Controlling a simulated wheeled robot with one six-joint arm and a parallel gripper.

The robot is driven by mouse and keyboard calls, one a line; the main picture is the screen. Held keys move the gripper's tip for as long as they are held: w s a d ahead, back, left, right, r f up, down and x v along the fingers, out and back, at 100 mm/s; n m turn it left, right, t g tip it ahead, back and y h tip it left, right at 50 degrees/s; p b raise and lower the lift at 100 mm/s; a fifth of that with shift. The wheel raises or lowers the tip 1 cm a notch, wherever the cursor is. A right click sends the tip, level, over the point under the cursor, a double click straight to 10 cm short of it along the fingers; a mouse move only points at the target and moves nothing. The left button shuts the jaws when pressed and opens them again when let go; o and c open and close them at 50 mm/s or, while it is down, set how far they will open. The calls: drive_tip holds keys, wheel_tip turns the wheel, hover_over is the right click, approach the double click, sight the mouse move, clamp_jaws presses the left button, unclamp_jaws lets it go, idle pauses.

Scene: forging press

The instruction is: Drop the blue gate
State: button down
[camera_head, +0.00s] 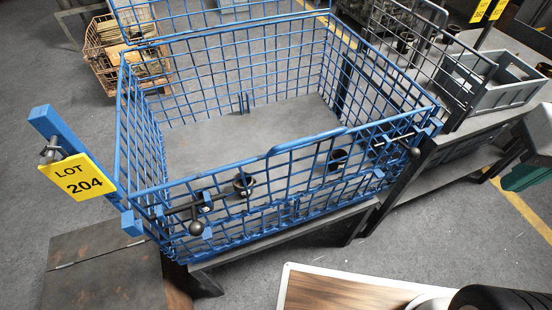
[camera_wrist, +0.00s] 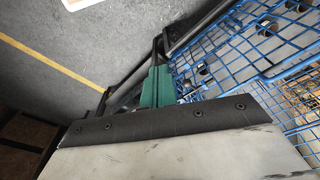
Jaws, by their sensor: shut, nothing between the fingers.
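The blue gate (camera_head: 285,180) is the front mesh panel of a blue wire cage (camera_head: 235,55) and stands upright across its front. The cage's blue mesh also shows in the wrist view (camera_wrist: 240,45). My gripper (camera_head: 518,178), with green parts, is at the right edge of the head view, right of the gate and apart from it. In the wrist view my gripper (camera_wrist: 157,62) is shut and empty.
A yellow LOT 204 tag (camera_head: 78,178) hangs on a blue post at the left. A grey crate (camera_head: 495,85) stands on a dark bench at the right. A wooden-topped board (camera_head: 340,290) lies in front. A wire basket (camera_head: 100,40) with wood is behind left.

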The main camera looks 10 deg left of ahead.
drive_tip(key=w+a+r+n+g, duration=0.15)
drive_tip(key=w+a, duration=0.25)
drive_tip(key=a, duration=0.8)
drive_tip(key=w+a+r+n+g+h, duration=0.1)
drive_tip(key=w+a+r+n, duration=0.3)
drive_tip(key=a, duration=0.8)
drive_tip(key=w+a+r+n+g, duration=0.15)
drive_tip(key=w+a, duration=0.35)
drive_tip(key=a, duration=0.7)
drive_tip(key=shift+m+t, duration=0.3)
drive_tip(key=shift+s+d+f, duration=0.55)
drive_tip(key=shift+s+f, duration=0.3)
drive_tip(key=shift+f, duration=1.15)
drive_tip(key=shift+s+d+f, duration=0.55)
drive_tip(key=shift+s+f, duration=0.25)
drive_tip(key=shift+f, duration=1.2)
drive_tip(key=shift+s+d+f, duration=0.55)
drive_tip(key=shift+s+f, duration=0.3)
drive_tip(key=shift+f, duration=1.15)
drive_tip(key=shift+s, duration=0.1)
